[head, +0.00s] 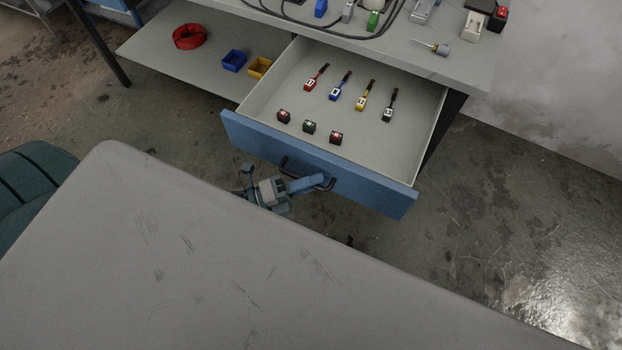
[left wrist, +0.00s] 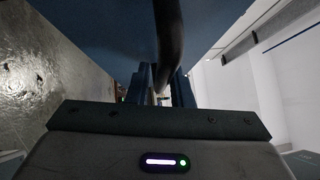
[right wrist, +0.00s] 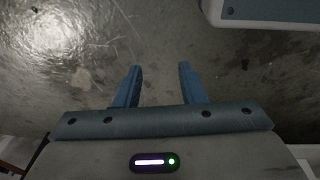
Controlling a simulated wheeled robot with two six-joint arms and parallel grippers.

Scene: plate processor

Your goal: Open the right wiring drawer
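The wiring drawer with a blue front (head: 375,193) and light grey inside is pulled well out from under the workbench. Its black bar handle (head: 327,186) is on the front. My left gripper (head: 314,183) is at the handle; in the left wrist view the dark handle (left wrist: 169,35) runs down between its blue fingers (left wrist: 164,85), which are close together on it. The exact contact is partly hidden in shadow. My right gripper (right wrist: 158,84) shows in the right wrist view with its fingers apart, empty, above the floor.
The drawer holds several labelled tools (head: 337,92) and small dark blocks (head: 309,126). A shelf to its left carries a red coil (head: 189,36), a blue bin (head: 234,61) and a yellow bin (head: 259,67). A screwdriver (head: 440,49) lies on the bench. Bare floor (head: 480,220) is right.

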